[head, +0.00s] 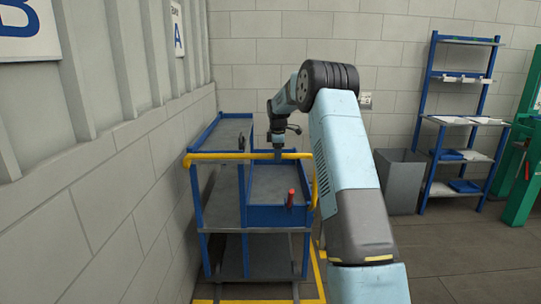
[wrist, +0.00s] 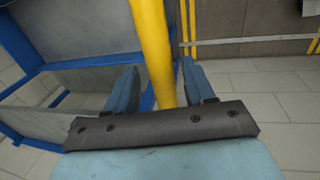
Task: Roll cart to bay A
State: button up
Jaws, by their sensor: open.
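The cart (head: 247,214) has a blue frame, grey decks and a yellow handle bar (head: 222,156) across its near end. It stands beside the left wall, under the bay A sign (head: 178,30). My gripper (head: 278,153) is down at the handle bar, right of its middle. In the wrist view, my gripper (wrist: 159,78) is open, with the yellow bar (wrist: 151,50) running between its two blue fingers. Whether either finger touches the bar is unclear. A red-topped lever or knob (head: 291,198) stands at the cart's right side. My arm hides part of the right side.
A bay B sign (head: 28,28) hangs on the nearer left wall. Yellow floor lines (head: 319,272) run by the cart's right side. A grey bin (head: 400,180) and a blue shelf rack (head: 462,120) stand at the right. The floor at front right is clear.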

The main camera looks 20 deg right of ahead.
jog(key=shift+r, duration=0.1)
notch_tip(320, 180, up, 13)
jog(key=s, duration=0.2)
jog(key=shift+s+a, duration=0.2)
jog(key=shift+a, duration=0.25)
jog(key=shift+r, duration=0.1)
